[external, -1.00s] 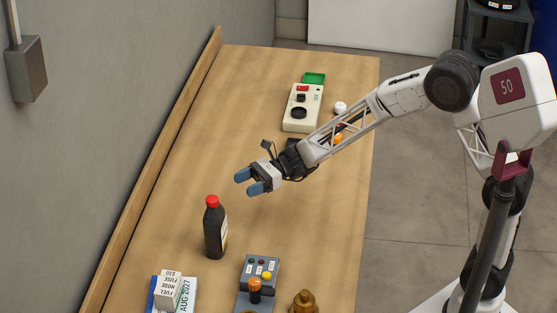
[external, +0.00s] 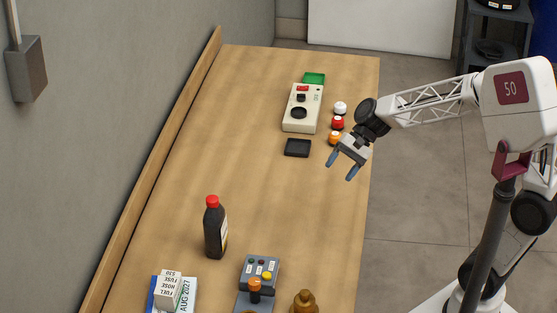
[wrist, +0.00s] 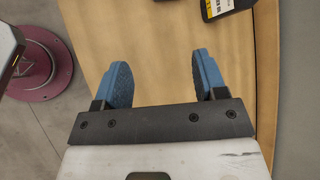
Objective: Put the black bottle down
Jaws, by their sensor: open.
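The black bottle (external: 215,232) with a red cap stands upright on the wooden table (external: 250,180), left of centre in the external view. In the wrist view a dark object with a yellow and white label, apparently the bottle (wrist: 222,8), is cut off at the top edge. My gripper (external: 341,172) is open and empty above the table's right edge, well apart from the bottle. Its two blue fingers (wrist: 162,80) are spread in the wrist view with nothing between them.
A grey control box (external: 258,272) with an orange knob and a brown bottle (external: 304,303) stand at the front. A white box (external: 168,288) is front left. A beige device (external: 302,108), black pad (external: 297,148) and small round items (external: 338,122) are farther back. The table's middle is clear.

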